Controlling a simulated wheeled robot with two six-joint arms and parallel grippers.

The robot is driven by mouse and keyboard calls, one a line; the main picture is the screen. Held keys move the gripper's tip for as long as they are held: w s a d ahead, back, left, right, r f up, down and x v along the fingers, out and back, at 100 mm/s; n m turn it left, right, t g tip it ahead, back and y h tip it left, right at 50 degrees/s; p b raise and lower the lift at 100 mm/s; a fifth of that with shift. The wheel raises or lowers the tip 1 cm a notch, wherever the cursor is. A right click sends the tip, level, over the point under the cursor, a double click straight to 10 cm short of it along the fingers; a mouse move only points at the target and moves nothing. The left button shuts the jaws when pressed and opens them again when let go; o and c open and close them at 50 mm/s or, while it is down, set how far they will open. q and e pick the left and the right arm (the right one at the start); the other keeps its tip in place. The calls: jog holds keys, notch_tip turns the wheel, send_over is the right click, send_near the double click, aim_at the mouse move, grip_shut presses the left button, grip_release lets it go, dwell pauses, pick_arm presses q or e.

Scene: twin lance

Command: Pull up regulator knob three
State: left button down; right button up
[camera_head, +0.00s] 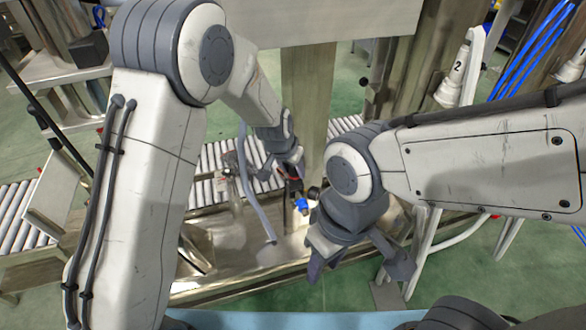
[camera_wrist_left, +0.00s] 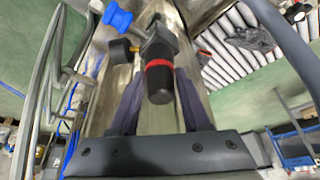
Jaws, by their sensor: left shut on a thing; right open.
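A regulator shows in the left wrist view with a black knob (camera_wrist_left: 161,86), a red ring at the knob's base, a round gauge (camera_wrist_left: 120,50) and a blue fitting (camera_wrist_left: 117,17). My left gripper (camera_wrist_left: 158,104) has one finger on each side of the knob and is shut on it. In the head view the left gripper (camera_head: 290,168) is at the regulator's small red and blue parts (camera_head: 302,204), beside a metal post. No number is readable on this regulator. My right gripper (camera_head: 358,268) is open and empty, lower and to the right.
A roller conveyor (camera_head: 210,165) runs behind the post (camera_head: 308,100). A grey hose (camera_head: 257,200) hangs left of the regulator. White cones marked 2 (camera_head: 455,70) and 1 (camera_head: 573,68) stand at right with blue hoses (camera_head: 535,50). My right forearm crosses in front.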

dwell(0.5)
pick_arm(q)
jog(key=shift+r+p, duration=0.55)
jog(key=shift+r, duration=0.1)
jog(key=shift+c, duration=1.8)
grip_release()
jog(key=p+v, duration=0.1)
jog(key=v, duration=0.9)
jog(key=shift+r+p, duration=0.25)
jog(key=shift+p, duration=0.15)
